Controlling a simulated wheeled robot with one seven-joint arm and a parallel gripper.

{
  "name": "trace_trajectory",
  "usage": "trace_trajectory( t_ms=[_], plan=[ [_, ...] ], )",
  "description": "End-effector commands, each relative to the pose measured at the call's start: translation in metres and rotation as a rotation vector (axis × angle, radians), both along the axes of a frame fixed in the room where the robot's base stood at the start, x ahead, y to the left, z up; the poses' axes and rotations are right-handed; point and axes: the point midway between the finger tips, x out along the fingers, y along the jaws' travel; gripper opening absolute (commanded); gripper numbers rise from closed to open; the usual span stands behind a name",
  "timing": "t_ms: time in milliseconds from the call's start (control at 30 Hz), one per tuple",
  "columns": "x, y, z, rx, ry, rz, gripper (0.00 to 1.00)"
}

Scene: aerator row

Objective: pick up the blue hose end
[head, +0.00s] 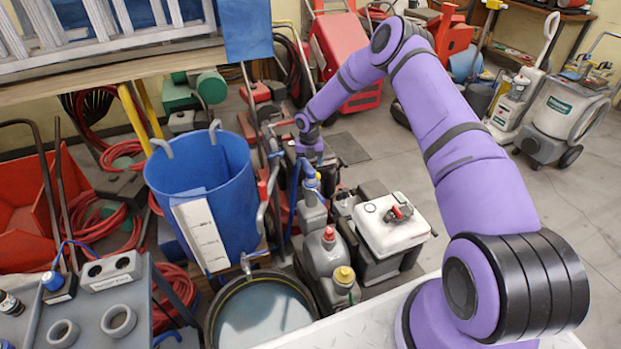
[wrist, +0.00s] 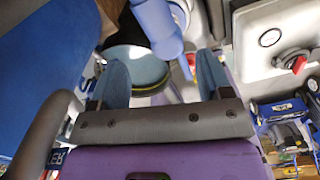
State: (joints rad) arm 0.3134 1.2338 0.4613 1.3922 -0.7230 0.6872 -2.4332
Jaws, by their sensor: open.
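My gripper (wrist: 162,78) is open, its two blue-grey fingers apart with nothing held between them in the wrist view. A blue cylindrical piece, which looks like the blue hose end (wrist: 158,28), lies just beyond the fingertips and roughly in line with the gap. In the head view my gripper (head: 310,160) is at mid-picture, above grey containers. The blue hose end (head: 310,178) shows there just under the gripper. Whether a finger touches it I cannot tell.
A large blue bin (head: 215,190) stands left of the gripper. A dark round tub of water (head: 262,312) is in front. A grey jug with a red cap (head: 326,255) and a white-lidded box (head: 390,225) stand close by. Open floor lies at right.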

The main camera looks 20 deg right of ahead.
Motion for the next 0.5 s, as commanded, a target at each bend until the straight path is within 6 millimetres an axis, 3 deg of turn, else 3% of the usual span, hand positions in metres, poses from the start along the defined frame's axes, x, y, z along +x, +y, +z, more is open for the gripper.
trace_trajectory(
  t_ms=[100,333,500],
  plan=[
    [-0.001,0.0,-0.018,0.0,0.002,0.0,0.72],
    [-0.002,-0.001,-0.032,0.0,0.001,-0.002,0.72],
    [-0.005,-0.005,-0.053,0.0,0.002,-0.002,0.72]
  ],
)
